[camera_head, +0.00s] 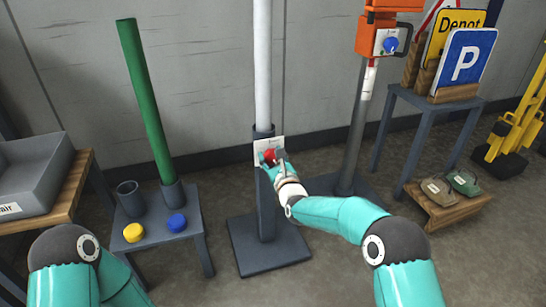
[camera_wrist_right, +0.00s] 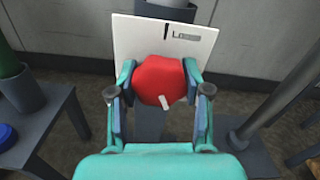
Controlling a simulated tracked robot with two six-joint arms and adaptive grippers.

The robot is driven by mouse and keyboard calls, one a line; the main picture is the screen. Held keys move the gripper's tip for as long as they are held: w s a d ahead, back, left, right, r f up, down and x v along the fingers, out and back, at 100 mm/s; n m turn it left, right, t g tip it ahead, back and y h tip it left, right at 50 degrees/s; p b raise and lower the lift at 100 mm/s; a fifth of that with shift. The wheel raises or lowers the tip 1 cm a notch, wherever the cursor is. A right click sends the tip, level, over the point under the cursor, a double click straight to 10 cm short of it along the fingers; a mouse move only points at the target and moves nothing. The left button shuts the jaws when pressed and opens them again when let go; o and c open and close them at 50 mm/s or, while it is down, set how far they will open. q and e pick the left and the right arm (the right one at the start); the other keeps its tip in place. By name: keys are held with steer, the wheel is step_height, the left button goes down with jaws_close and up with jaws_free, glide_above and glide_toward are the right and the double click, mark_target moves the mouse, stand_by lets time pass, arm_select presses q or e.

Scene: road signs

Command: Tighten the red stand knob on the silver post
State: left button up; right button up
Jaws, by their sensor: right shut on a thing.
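The red stand knob (camera_head: 268,157) is on the front of a dark stand (camera_head: 266,210) in the middle of the head view. A tall silver-white post (camera_head: 262,70) stands upright in the stand's socket. My right gripper (camera_head: 275,160) is shut on the knob; in the right wrist view its two fingers (camera_wrist_right: 159,88) press on both sides of the red knob (camera_wrist_right: 160,75). A white mark on the knob points down and slightly right. A white label plate (camera_wrist_right: 190,40) behind it reads "Loose", partly unclear. My left gripper is out of view; only my left arm shows.
A small table (camera_head: 180,215) at left holds a green post (camera_head: 145,100) in a socket, an empty cup, and yellow and blue knobs. An orange box (camera_head: 378,38) on a grey pole stands to the right. A table with signs (camera_head: 465,62) is at the back right.

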steer(key=shift+d+f, duration=0.2)
steer(key=shift+f, duration=0.25)
steer(key=o, duration=1)
steer(key=shift+o, duration=0.8)
steer(key=shift+a+r, duration=0.1)
steer(key=shift+r, duration=0.1)
steer(key=v, duration=1.2)
